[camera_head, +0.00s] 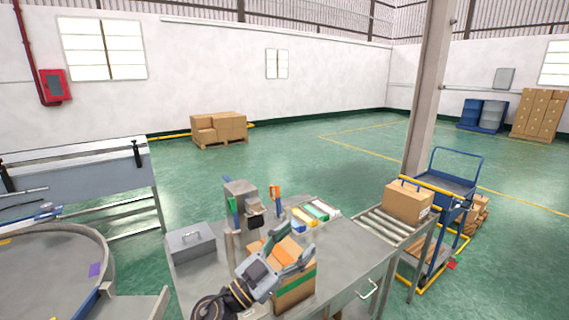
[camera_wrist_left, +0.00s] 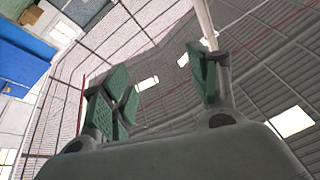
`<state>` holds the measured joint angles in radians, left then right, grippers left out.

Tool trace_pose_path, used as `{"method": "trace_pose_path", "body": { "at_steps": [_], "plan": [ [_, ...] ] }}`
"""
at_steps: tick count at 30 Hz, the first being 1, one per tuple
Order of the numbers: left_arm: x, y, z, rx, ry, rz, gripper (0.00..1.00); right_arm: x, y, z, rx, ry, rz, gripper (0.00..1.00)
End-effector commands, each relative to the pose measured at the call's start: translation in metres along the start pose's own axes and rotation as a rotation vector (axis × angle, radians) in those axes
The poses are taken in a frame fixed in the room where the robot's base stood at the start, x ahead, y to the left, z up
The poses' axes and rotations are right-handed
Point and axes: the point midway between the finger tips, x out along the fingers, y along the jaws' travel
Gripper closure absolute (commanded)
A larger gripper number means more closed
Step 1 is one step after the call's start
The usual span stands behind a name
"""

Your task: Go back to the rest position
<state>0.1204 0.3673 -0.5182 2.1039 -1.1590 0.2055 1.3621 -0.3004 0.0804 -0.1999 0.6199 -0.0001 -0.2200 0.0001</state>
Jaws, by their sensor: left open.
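My left gripper (camera_head: 291,260) shows in the head view at the lower middle, in front of a cardboard box on the metal workbench (camera_head: 345,262). Its two grey fingers are apart with nothing between them. In the left wrist view the same gripper (camera_wrist_left: 165,90) has its green-padded fingers spread, with only the far wall and roof behind them. The cardboard box (camera_head: 293,292) with a green stripe is partly hidden by the gripper. A crimping machine (camera_head: 241,195) stands on the bench behind it. My right gripper is not in view.
A grey metal case (camera_head: 191,241) sits at the bench's left. Several coloured boxes (camera_head: 311,213) lie at its back. A roller conveyor (camera_head: 377,227) carries a closed carton (camera_head: 408,203) on the right, beside a blue trolley (camera_head: 452,185). A round table (camera_head: 75,228) stands at the left.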

Motion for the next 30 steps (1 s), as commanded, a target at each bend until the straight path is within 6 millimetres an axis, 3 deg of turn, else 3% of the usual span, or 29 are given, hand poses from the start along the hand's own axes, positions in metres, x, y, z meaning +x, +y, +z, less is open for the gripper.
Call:
{"method": "trace_pose_path", "body": {
  "at_steps": [8,15,22,30],
  "plan": [
    [-0.032,-0.058,0.009,-0.028,-0.064,-0.313,0.4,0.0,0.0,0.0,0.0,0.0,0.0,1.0],
    [-0.075,-0.096,0.035,-0.058,-0.202,-0.55,0.4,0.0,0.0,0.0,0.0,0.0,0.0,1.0],
    [-0.129,-0.116,0.068,-0.097,-0.395,-0.729,0.4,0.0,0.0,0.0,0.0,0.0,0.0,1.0],
    [-0.2,-0.114,0.111,-0.162,-0.681,-0.864,0.4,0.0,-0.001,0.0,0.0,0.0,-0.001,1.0]
  ]
}}
